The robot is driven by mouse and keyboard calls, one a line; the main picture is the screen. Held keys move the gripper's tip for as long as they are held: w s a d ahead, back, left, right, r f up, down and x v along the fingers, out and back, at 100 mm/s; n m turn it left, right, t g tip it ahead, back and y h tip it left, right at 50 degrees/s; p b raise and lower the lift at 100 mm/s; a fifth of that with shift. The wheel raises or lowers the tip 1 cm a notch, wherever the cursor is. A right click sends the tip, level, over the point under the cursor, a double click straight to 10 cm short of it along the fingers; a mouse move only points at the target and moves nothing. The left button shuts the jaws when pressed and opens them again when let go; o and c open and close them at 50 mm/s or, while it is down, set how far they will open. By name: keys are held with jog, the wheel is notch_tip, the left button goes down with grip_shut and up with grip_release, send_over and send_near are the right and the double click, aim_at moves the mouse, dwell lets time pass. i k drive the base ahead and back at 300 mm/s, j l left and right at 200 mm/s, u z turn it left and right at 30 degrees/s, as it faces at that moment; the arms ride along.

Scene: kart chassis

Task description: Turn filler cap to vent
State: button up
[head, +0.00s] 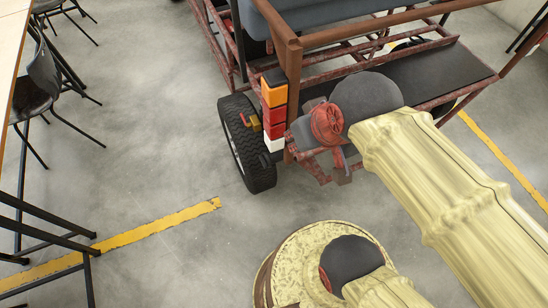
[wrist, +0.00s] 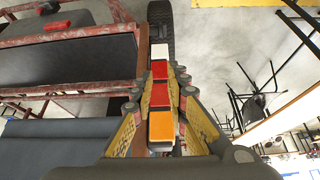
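I cannot make out a filler cap in either view. My gripper (wrist: 160,100) is open in the wrist view, its yellow-padded fingers apart on either side of the stacked tail light (wrist: 160,98). I cannot tell whether a finger touches the light. In the head view, part of my gripper (head: 252,121) shows left of the tail light (head: 274,110), which has orange, red and white blocks. My arm hides much of the frame to the right of it. The rusty red kart chassis (head: 288,50) stands behind and beside my gripper.
A black tyre (head: 240,155) stands just left of the tail light. A dark flat panel (head: 425,75) lies across the chassis. Black chairs (head: 38,88) and a table edge are at the far left. The concrete floor (head: 150,130) between is clear, with yellow lines.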

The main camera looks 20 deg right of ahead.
aim_at(265, 159)
jog(key=j+z, duration=0.1)
jog(key=z, duration=0.3)
jog(key=j+z, duration=0.1)
jog(key=z, duration=0.25)
jog(key=j+z, duration=0.1)
jog(key=z, duration=0.3)
jog(key=k+z, duration=0.1)
jog(key=z, duration=0.3)
jog(key=k+j, duration=0.25)
jog(key=j, duration=0.15)
jog(key=k+j, duration=0.3)
jog(key=j, duration=0.15)
